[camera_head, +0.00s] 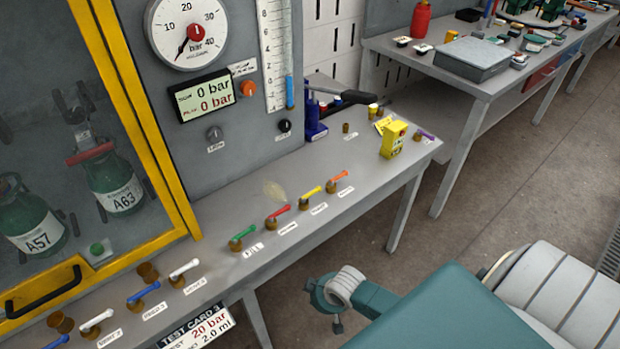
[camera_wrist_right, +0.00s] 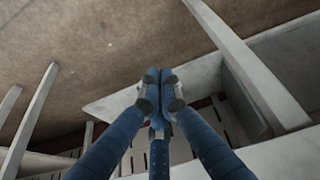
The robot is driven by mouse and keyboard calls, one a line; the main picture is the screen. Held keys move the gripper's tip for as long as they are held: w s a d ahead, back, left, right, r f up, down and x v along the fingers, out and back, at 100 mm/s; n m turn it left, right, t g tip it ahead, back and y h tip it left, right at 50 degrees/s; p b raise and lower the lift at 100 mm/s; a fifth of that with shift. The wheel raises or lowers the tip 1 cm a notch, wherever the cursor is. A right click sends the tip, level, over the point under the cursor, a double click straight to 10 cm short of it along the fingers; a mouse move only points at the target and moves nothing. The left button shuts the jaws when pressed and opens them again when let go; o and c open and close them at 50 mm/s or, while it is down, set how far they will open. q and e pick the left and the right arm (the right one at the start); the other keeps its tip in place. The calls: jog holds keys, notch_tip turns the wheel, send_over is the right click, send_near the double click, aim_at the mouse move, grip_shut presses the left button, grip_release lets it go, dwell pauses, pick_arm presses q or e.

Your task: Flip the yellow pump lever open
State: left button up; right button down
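The yellow pump lever (camera_head: 312,190) sits on a brass valve body on the grey bench, in a row of coloured levers. It lies between a red lever (camera_head: 279,211) and an orange lever (camera_head: 339,174). Its handle slants up to the right in the picture. The small label in front of it is too small to read. No gripper touches it. My right gripper (camera_wrist_right: 159,76) shows in the right wrist view with its blue fingertips together and nothing visible between them. I cannot make out my left gripper in the head view.
A green lever (camera_head: 243,232) stands farther left and a purple lever (camera_head: 425,136) near the bench's right end. A yellow box (camera_head: 394,139) stands behind the orange lever. A gauge (camera_head: 188,32) hangs on the upright panel. Floor (camera_head: 520,185) is open to the right of the bench.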

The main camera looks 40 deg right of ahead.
jog(key=w+a+r+n+t+y+p, duration=0.1)
jog(key=w+a+r, duration=0.15)
jog(key=r, duration=0.95)
jog(key=w+a+r+n+p, duration=0.1)
jog(key=w+a+r, duration=0.15)
jog(key=r, duration=0.85)
jog(key=shift+m+t, duration=0.3)
jog(key=shift+m, duration=0.2)
jog(key=w+d+r, duration=0.1)
jog(key=w+d, duration=0.1)
jog(key=w+d+r, duration=0.2)
jog(key=w+d, duration=0.1)
jog(key=w+d+r, duration=0.1)
jog(key=w+d, duration=0.1)
jog(key=shift+w+d+r, duration=0.15)
jog(key=shift+w+d, duration=0.05)
jog(key=shift+d, duration=0.15)
jog(key=shift+m+t+h, duration=0.4)
jog(key=shift+m+h, duration=0.1)
jog(key=shift+m, duration=0.4)
jog(key=w+d+r, duration=0.1)
jog(key=d+r, duration=0.1)
jog(key=w+d+r, duration=0.2)
jog(key=d, duration=0.1)
jog(key=w+d+r, duration=0.2)
jog(key=d, duration=0.1)
jog(key=shift+w+d+r, duration=0.1)
jog(key=shift+r, duration=0.1)
